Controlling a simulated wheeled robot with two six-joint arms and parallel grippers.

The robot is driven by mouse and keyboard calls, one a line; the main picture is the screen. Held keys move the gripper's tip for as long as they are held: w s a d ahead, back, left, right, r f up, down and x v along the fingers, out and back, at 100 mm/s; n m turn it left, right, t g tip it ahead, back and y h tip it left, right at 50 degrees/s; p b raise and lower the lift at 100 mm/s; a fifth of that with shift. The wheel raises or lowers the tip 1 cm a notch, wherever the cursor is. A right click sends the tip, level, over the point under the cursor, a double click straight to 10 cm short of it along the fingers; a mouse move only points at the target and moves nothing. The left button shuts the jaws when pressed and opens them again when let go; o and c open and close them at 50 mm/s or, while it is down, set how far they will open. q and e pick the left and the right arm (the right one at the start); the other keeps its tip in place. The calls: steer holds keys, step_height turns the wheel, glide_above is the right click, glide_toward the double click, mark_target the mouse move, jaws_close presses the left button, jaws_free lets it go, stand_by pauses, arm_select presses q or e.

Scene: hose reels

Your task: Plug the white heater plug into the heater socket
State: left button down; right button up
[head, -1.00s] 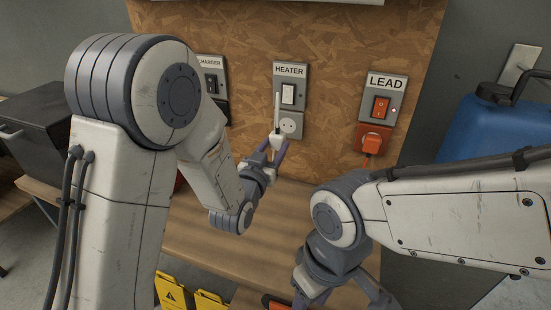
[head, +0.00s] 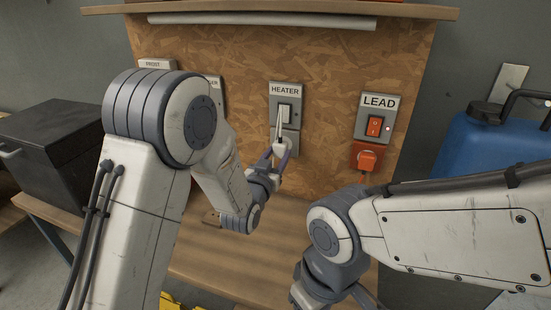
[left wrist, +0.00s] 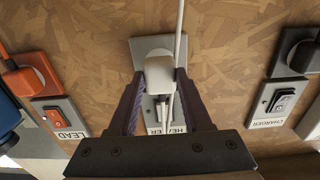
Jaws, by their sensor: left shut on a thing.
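My left gripper (head: 279,158) is shut on the white heater plug (head: 281,147), in front of the lower part of the HEATER panel (head: 289,91). In the left wrist view, the plug (left wrist: 150,74) is between the two fingers, over the grey socket plate (left wrist: 143,44). The plug and gripper hide the socket face. I cannot tell whether the plug touches the socket or how deep its pins sit. A white cord runs up from the plug across the white heater switch. My right gripper (head: 335,303) is at the bottom edge, mostly cut off.
The LEAD panel (head: 378,101) is to the right, with an orange plug (head: 367,157) in it. The CHARGER panel (left wrist: 287,85) shows in the left wrist view with a dark plug. A wooden bench (head: 215,262) lies below. A blue container (head: 495,150) stands at right.

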arm_select(q)
steer(key=shift+w+d, duration=0.15)
steer(key=shift+w, duration=0.3)
steer(key=shift+b, duration=0.85)
stand_by(1.8)
steer(key=shift+w+d, duration=0.2)
steer(key=shift+w, duration=0.4)
stand_by(0.4)
steer(key=shift+c, duration=1.3)
jaws_free()
steer(key=shift+s, duration=0.1)
